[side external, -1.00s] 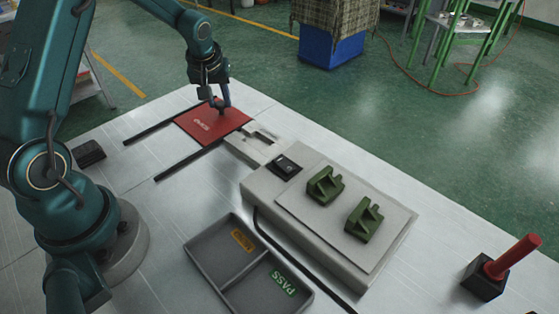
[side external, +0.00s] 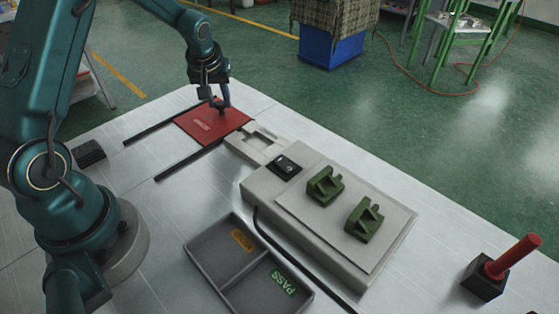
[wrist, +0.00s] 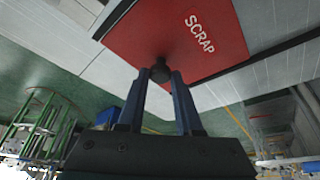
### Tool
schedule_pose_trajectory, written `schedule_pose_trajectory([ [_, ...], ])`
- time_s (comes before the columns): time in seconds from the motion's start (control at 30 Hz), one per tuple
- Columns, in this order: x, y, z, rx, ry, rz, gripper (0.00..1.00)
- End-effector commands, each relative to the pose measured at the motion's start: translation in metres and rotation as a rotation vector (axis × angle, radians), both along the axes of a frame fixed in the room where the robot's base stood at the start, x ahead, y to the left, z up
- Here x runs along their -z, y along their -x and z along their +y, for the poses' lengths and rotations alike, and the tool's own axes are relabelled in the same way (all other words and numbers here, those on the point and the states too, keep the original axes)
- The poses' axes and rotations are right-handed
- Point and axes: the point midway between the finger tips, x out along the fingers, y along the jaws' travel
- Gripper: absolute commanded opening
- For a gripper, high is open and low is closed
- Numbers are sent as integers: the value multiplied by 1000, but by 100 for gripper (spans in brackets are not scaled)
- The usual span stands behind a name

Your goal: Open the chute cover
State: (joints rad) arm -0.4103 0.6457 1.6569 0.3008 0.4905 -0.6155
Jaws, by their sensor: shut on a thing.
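The chute cover is a flat red plate marked SCRAP (side external: 195,121), lying on the table at the far left end of the pale fixture. It fills the upper part of the wrist view (wrist: 150,35). A small dark round knob (wrist: 160,70) stands near its edge. My gripper (side external: 219,105) is over the plate, with its two blue fingers on either side of the knob, closed on it; the gripper also shows in the wrist view (wrist: 159,78). The opening under the plate is not visible.
Two black rails (side external: 188,163) run left from the plate. A pale recessed block (side external: 250,149) adjoins its right side, beside a grey machine (side external: 265,190) with two green parts. A divided grey tray (side external: 203,257) stands in front. A red-handled black block (side external: 485,280) is at right.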

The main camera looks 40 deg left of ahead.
Motion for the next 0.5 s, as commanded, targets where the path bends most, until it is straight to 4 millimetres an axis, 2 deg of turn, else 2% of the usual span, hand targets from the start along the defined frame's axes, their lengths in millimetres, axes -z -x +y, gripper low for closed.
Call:
schedule_pose_trajectory([
  [0.33, -1, 0, -1, 0, 2, -3, 0],
  [0.5, -1, 16, 0, -3, 0, -2, 0],
])
